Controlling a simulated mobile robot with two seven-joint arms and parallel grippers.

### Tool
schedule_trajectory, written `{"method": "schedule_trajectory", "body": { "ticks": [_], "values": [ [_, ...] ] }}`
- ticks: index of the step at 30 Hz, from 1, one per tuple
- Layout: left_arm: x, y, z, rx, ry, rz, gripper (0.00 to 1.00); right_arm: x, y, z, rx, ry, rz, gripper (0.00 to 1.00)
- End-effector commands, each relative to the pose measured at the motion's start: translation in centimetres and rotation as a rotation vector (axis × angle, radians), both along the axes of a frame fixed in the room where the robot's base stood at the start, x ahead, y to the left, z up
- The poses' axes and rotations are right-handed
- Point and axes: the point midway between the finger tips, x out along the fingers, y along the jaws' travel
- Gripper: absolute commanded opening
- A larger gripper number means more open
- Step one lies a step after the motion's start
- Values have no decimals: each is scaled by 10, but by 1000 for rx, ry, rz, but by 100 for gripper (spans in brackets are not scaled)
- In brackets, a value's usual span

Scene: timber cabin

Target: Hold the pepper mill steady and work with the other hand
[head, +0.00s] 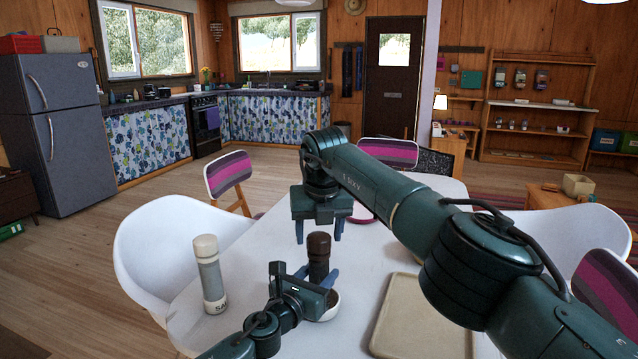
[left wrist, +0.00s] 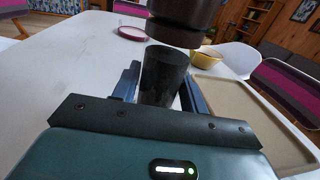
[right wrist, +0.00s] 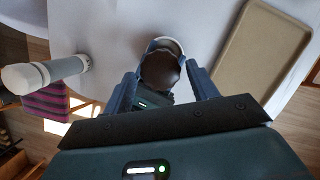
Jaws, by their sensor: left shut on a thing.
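The dark brown pepper mill (head: 319,246) stands upright over the white table (head: 240,268). My left gripper (head: 317,276) is shut on its dark body, which shows between the fingers in the left wrist view (left wrist: 163,75). The mill's round top shows from above in the right wrist view (right wrist: 160,70). My right gripper (head: 319,236) is open and points down above the mill, its fingers either side of the top and apart from it. A small pale round thing (head: 328,306) shows at the mill's foot, partly hidden; I cannot tell whether it is a dish or the base.
A grey and cream mill marked with a salt label (head: 210,275) stands at left on the table. A beige tray (head: 425,315) lies at right. A yellow bowl (left wrist: 207,57) and a pinkish plate (left wrist: 132,33) are farther back.

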Motion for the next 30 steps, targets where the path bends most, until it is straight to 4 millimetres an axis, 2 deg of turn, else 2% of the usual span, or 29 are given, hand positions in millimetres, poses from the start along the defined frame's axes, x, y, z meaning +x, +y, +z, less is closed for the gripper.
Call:
{"method": "schedule_trajectory", "body": {
  "ticks": [8,11,15,19,23,30],
  "values": [
    [0,0,-1,0,1,0,12,0,-1,2,0,-1,3,58],
    [0,0,0,0,1,0,12,-2,-3,18,3,-3,42,58],
    [0,0,-1,0,1,0,12,-10,-7,51,4,-3,133,58],
    [0,0,-1,0,1,0,12,-17,-10,67,2,-1,190,58],
    [0,0,-1,0,1,0,12,-16,-9,61,1,2,202,58],
    [0,0,0,0,1,0,12,-8,-5,30,1,3,200,58]
  ]
}}
